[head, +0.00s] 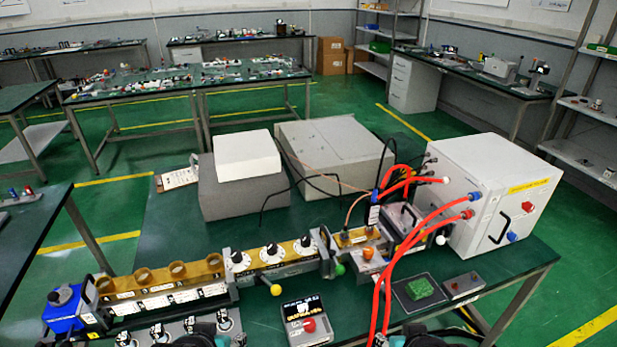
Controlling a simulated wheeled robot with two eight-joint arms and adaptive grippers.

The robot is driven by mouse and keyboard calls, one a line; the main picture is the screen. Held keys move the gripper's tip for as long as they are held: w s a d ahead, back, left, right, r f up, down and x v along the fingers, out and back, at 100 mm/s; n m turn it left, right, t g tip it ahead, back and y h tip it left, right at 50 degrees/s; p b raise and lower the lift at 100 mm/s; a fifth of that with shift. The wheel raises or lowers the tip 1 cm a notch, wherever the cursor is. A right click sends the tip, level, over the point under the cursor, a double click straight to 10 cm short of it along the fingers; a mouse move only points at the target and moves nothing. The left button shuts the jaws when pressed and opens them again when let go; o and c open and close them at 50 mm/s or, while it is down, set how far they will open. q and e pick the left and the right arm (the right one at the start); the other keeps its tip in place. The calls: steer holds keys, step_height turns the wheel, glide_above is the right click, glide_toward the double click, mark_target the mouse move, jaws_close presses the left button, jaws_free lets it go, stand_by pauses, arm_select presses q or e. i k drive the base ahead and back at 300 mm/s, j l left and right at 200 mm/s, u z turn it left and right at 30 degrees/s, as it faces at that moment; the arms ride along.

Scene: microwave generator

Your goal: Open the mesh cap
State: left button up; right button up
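I cannot tell for sure which part is the mesh cap. A green, rough-textured block (420,289) sits on a dark square pad (400,296) at the right front of the bench. A long brass-coloured assembly (165,277) with several round, ring-like openings on top runs along the left front, with a blue end piece (68,312). My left gripper (205,338) shows only as a dark part at the bottom edge, in front of this assembly. My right gripper (425,338) shows as a dark part at the bottom edge, below the pad. Their fingertips cannot be made out.
Red hoses (388,270) arch from a white box (490,195) down to the front. A dial section (272,258) adjoins the brass assembly. Two grey boxes (335,150) stand behind. Bare green bench (170,225) lies at back left.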

mark_target(57, 298)
steer(key=u, duration=1.85)
steer(key=k+j, duration=0.1)
steer(key=z, duration=0.05)
